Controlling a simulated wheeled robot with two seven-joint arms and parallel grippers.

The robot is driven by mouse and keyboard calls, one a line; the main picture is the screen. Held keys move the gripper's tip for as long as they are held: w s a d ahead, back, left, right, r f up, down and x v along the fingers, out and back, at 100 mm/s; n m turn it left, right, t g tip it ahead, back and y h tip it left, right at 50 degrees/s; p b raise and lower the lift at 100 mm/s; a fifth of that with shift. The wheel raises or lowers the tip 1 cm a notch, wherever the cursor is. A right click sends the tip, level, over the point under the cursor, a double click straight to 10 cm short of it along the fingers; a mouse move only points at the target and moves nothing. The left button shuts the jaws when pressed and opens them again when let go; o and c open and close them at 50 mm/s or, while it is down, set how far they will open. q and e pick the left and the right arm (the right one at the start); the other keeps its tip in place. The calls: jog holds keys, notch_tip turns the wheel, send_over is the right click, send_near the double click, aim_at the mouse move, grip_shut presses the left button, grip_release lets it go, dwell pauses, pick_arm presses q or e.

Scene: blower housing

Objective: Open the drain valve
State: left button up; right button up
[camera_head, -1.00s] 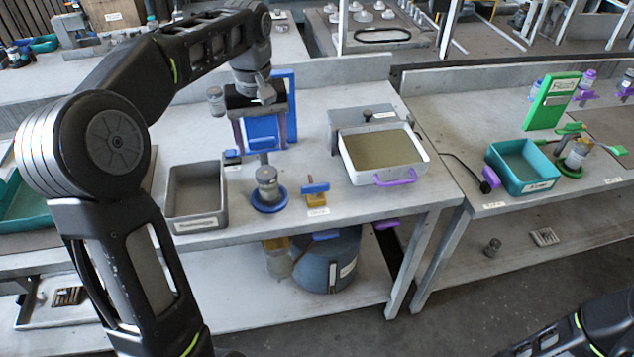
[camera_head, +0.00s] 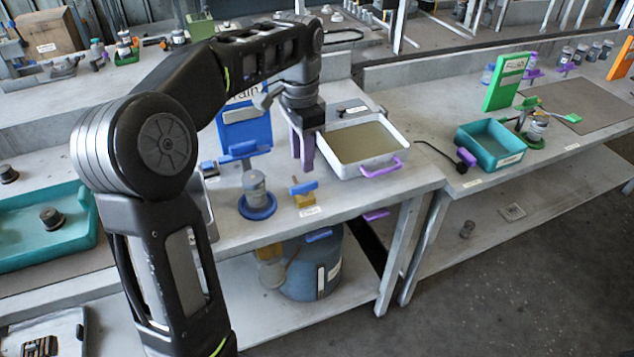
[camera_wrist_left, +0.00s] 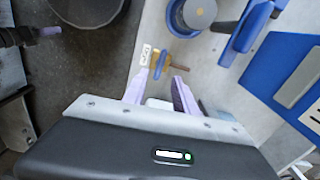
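The small drain valve, with a brass-yellow body (camera_head: 305,199) and a blue handle (camera_head: 303,187), stands on the near part of the grey bench behind a small label. My left gripper (camera_head: 303,166) points down just above and behind it, with purple fingers apart and empty. In the left wrist view the yellow valve (camera_wrist_left: 158,60) shows just beyond the fingertips (camera_wrist_left: 170,72), apart from them as far as I can tell. A blue sign (camera_head: 246,130) ending in "rain" stands behind, partly covered by my arm. My right gripper is out of view.
A jar on a blue round base (camera_head: 257,204) stands left of the valve. A white tray with a purple handle (camera_head: 379,171) is close on the right. A blue-grey drum (camera_head: 312,270) sits on the shelf below. A teal bin (camera_head: 490,144) is on the right bench.

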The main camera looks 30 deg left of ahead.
aim_at(304, 183)
pick_arm(q)
jog(key=shift+w+m, duration=0.1)
jog(key=shift+m, duration=0.4)
jog(key=shift+f, duration=3.95)
grip_shut()
